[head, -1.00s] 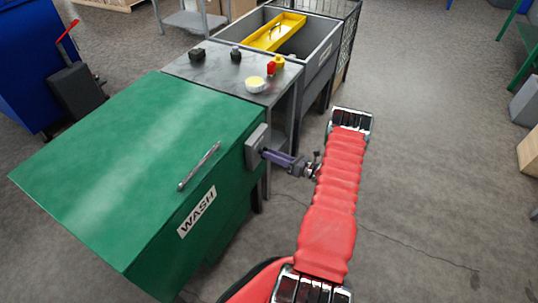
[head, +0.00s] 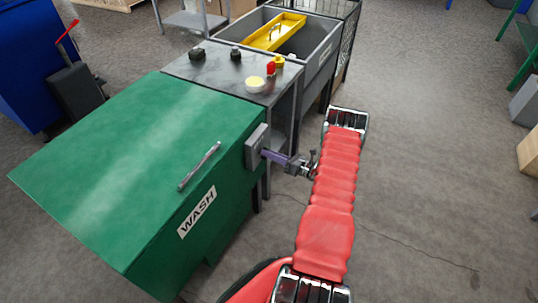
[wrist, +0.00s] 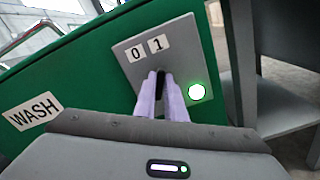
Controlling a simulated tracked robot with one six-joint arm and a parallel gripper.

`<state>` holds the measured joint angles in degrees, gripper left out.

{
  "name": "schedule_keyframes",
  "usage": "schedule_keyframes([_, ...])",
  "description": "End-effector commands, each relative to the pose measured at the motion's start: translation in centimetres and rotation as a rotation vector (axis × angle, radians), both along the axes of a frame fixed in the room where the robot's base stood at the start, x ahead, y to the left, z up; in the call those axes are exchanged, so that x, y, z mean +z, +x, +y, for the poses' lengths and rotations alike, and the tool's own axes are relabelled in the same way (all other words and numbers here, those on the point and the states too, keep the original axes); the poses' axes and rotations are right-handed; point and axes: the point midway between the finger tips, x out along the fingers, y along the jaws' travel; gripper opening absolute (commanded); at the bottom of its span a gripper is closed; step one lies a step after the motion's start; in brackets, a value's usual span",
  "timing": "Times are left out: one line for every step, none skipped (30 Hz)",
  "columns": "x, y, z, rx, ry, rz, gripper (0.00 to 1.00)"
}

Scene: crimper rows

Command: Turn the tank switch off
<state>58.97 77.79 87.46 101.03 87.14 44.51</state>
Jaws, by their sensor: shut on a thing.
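The green tank marked WASH (head: 120,150) stands at the left in the head view. A grey switch box (head: 256,148) is on its right side. In the wrist view the box face (wrist: 180,45) carries the labels 0 and 1 and a lit green lamp (wrist: 196,92). My gripper (head: 266,154) reaches the box from the right. Its purple fingers (wrist: 161,76) are shut on the dark switch knob (wrist: 161,80), below the labels. The fingers hide most of the knob, so I cannot tell which label it points to.
A grey table (head: 232,72) with black knobs, a red item and a yellow-topped dish stands behind the tank. Beyond it is a grey basin (head: 325,58) with a yellow tray (head: 275,33). Open concrete floor (head: 430,150) lies to the right.

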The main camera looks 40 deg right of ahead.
Motion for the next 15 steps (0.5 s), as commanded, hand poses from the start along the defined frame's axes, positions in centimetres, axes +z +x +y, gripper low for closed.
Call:
schedule_keyframes([-0.03, 0.0, -0.05, -0.002, 0.0, 0.001, 0.0])
schedule_keyframes([0.0, 0.04, 0.64, 0.001, 0.002, 0.001, 0.0])
schedule_keyframes([-0.03, 0.01, 0.29, -0.001, 0.001, 0.001, 0.0])
schedule_keyframes([-0.03, -0.02, 0.2, -0.001, 0.0, 0.0, 0.0])
schedule_keyframes([-0.02, -0.04, 0.14, -0.001, -0.001, 0.0, 0.0])
schedule_keyframes([-0.03, -0.06, 0.08, -0.001, -0.003, -0.001, 0.0])
schedule_keyframes([-0.03, -0.08, 0.05, -0.001, -0.005, -0.001, 0.0])
schedule_keyframes([-0.03, -0.08, 0.02, -0.001, -0.008, -0.002, 0.0])
schedule_keyframes([-0.02, -0.1, 0.0, -0.001, -0.013, -0.004, 0.0])
schedule_keyframes([-0.02, -0.1, -0.01, -0.001, -0.018, -0.006, 0.0])
schedule_keyframes([-0.01, -0.11, -0.02, -0.001, -0.025, -0.008, 0.0])
schedule_keyframes([-0.02, -0.12, -0.03, -0.001, -0.035, -0.012, 0.0])
schedule_keyframes([0.0, -0.12, -0.03, -0.001, -0.043, -0.015, 0.0])
schedule_keyframes([0.0, -0.12, -0.03, -0.001, -0.053, -0.018, 0.0])
schedule_keyframes([0.0, -0.12, -0.02, -0.001, -0.069, -0.024, 0.0])
